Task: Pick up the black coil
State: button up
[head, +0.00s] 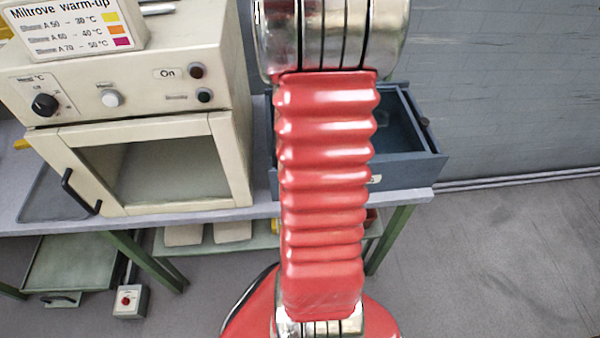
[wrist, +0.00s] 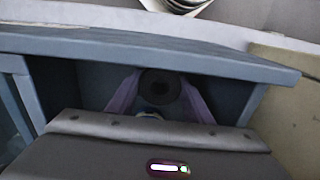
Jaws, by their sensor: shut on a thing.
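The black coil (wrist: 160,86) is a dark ring with a hole in its middle, inside the blue-grey drawer box (wrist: 70,45) in the wrist view. My gripper (wrist: 158,90) has its two purple fingers on the left and right sides of the coil and is shut on it. I cannot tell whether the coil touches the drawer floor. In the head view the open drawer (head: 432,155) sits at the right of the bench, and my red arm hides the gripper and coil.
A cream warming oven (head: 160,170) with a closed glass door stands left of the drawer, with a warm-up sign (head: 75,25) on top. The drawer walls stand close around my gripper. Open grey floor (head: 510,260) lies at the right.

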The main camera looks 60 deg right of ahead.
jog(key=shift+c, duration=1.1)
notch_tip(320, 180, up, 10)
jog(key=shift+r, duration=0.1)
